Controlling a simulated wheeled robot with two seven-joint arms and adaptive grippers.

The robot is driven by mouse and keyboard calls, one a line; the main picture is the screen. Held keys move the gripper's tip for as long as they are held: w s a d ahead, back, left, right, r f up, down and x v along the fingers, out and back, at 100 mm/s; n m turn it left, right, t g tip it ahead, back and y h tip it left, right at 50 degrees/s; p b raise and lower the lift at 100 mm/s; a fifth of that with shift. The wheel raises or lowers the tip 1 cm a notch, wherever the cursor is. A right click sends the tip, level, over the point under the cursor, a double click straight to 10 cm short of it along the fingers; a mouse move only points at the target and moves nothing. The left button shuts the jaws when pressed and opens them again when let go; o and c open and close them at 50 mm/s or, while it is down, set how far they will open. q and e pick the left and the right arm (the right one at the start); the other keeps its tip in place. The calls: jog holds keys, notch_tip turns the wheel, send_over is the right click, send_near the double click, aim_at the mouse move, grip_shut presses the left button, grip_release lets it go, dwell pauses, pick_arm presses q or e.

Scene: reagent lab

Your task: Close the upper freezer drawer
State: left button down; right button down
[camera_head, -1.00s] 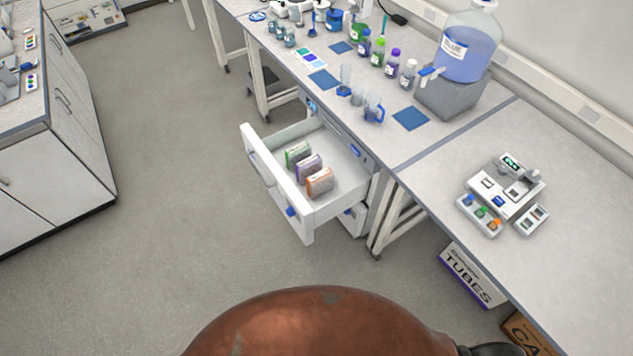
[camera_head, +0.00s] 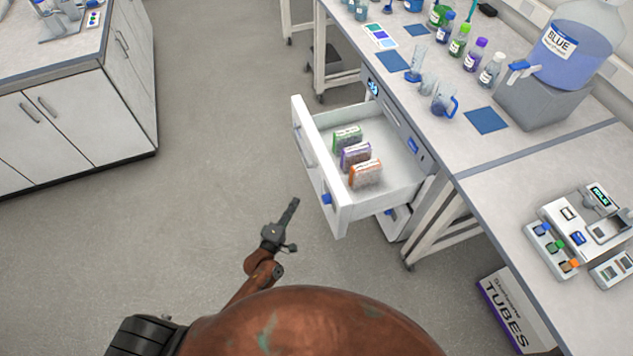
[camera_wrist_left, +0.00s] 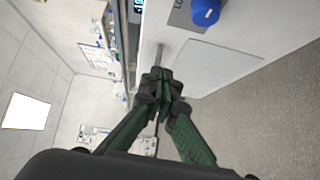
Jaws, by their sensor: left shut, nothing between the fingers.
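The upper freezer drawer (camera_head: 318,170) is pulled out from under the bench, with a green, a purple and an orange box (camera_head: 365,174) inside. Its front has a bar handle and a blue knob (camera_head: 327,198). My left gripper (camera_head: 293,203) is shut and empty, in front of the drawer front and apart from it in the head view. In the left wrist view the shut fingertips (camera_wrist_left: 162,78) appear before the drawer front (camera_wrist_left: 228,48), near its handle; contact cannot be told. The blue knob (camera_wrist_left: 205,12) shows at the top. My right gripper is out of view.
The bench (camera_head: 530,145) above the freezer holds bottles, blue mats, beakers and a large blue-liquid container (camera_head: 575,50). A device (camera_head: 590,225) stands at the right. A TUBES box (camera_head: 512,312) is on the floor. The floor left of the drawer is clear.

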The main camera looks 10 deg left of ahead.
pick_arm(q)
jog(key=w+r, duration=0.1)
jog(key=w, duration=0.1)
jog(key=b, duration=0.1)
send_near(322, 170)
jog(key=w+a+f, duration=0.1)
jog(key=w+a, duration=0.2)
jog(key=w+d, duration=0.2)
jog(key=d, duration=0.1)
jog(key=shift+w, duration=0.25)
jog(key=shift+w+d+f, duration=0.1)
jog(key=shift+w+d, duration=0.2)
jog(key=shift+d, duration=0.1)
